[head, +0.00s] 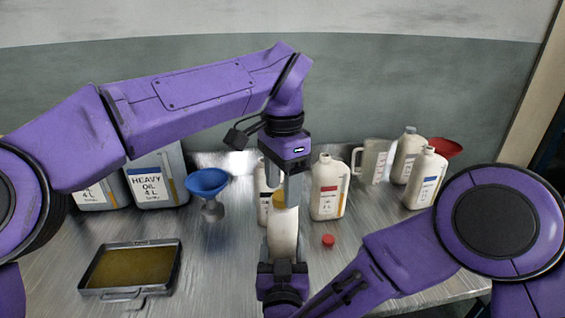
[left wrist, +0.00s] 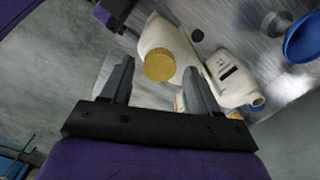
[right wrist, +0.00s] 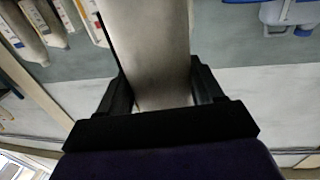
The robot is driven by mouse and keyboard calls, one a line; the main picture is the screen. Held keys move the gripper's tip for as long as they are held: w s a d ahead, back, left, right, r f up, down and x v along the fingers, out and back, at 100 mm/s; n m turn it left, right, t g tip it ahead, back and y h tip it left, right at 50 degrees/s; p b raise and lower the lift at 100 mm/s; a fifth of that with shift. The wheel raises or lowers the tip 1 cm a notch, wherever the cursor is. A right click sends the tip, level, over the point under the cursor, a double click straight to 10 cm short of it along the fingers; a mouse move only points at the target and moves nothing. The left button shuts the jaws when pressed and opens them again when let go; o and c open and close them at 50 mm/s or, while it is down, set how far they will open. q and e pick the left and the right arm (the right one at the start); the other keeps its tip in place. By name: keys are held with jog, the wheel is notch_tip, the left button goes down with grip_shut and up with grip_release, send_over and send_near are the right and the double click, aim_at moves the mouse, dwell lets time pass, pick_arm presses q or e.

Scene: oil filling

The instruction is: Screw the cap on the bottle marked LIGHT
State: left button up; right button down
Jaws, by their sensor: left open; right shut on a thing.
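A cream bottle (head: 283,232) is held upright in front of me by my right gripper (head: 283,262), which is shut on its body. It fills the middle of the right wrist view (right wrist: 150,45). A yellow cap (left wrist: 159,66) sits at the top of this bottle, and it shows partly in the head view (head: 279,198). I cannot tell how tightly it is seated. My left gripper (head: 285,190) points down over the cap, open, with a finger on each side (left wrist: 158,75). No LIGHT marking can be read on the held bottle.
Close behind stands a bottle with a black-striped label (left wrist: 235,82). A red-labelled bottle (head: 328,188), a jug (head: 373,162) and more bottles stand to the right. A red cap (head: 328,240) lies on the table. A blue funnel (head: 207,183), oil cans (head: 155,180) and an oil tray (head: 130,267) are left.

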pick_arm(q)
jog(key=shift+f, duration=0.7)
